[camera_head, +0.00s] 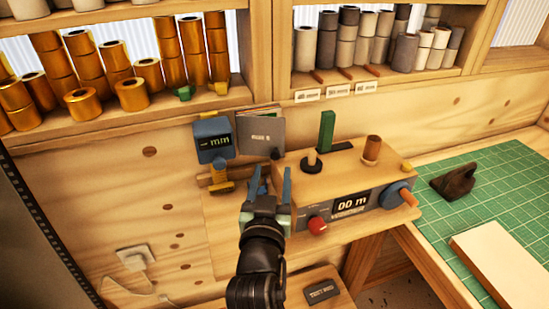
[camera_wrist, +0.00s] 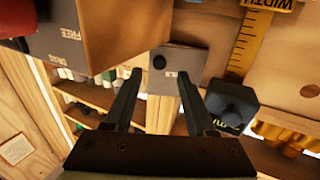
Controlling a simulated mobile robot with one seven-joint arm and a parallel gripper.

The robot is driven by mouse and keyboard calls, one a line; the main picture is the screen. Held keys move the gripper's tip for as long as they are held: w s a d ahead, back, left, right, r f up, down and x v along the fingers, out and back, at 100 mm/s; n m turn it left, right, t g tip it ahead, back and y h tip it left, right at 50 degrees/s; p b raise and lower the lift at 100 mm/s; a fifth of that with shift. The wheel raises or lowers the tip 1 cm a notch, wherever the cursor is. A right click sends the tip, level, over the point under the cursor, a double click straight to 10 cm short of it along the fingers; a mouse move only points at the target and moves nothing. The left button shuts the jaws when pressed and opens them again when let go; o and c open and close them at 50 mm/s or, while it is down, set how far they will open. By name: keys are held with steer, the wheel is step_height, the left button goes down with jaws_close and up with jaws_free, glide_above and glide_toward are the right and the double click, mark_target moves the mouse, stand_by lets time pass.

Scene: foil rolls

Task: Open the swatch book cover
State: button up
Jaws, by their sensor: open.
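The swatch book (camera_head: 258,133) hangs on the wooden back wall, its grey cover facing out and colored page edges showing along the top. The cover looks closed. A dark round knob (camera_head: 275,153) sits at its lower right. In the wrist view, the grey cover (camera_wrist: 185,68) and its black knob (camera_wrist: 158,62) lie just beyond my fingertips. My gripper (camera_head: 271,178) is open and empty, below and in front of the book. In the wrist view, the open fingers (camera_wrist: 160,78) frame the knob from either side, apart from it.
A blue gauge reading "mm" (camera_head: 213,141) is mounted left of the book. A wooden winder box (camera_head: 335,175) with a display, red knob and blue crank stands close on the right. Shelves of gold rolls (camera_head: 146,72) are above. A green cutting mat (camera_head: 500,172) lies right.

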mark_target(275, 157)
steer(key=shift+w+d, duration=0.15)
steer(key=shift+w, duration=0.95)
steer(key=shift+w+d, duration=0.1)
steer(key=shift+w, duration=1)
jaws_close()
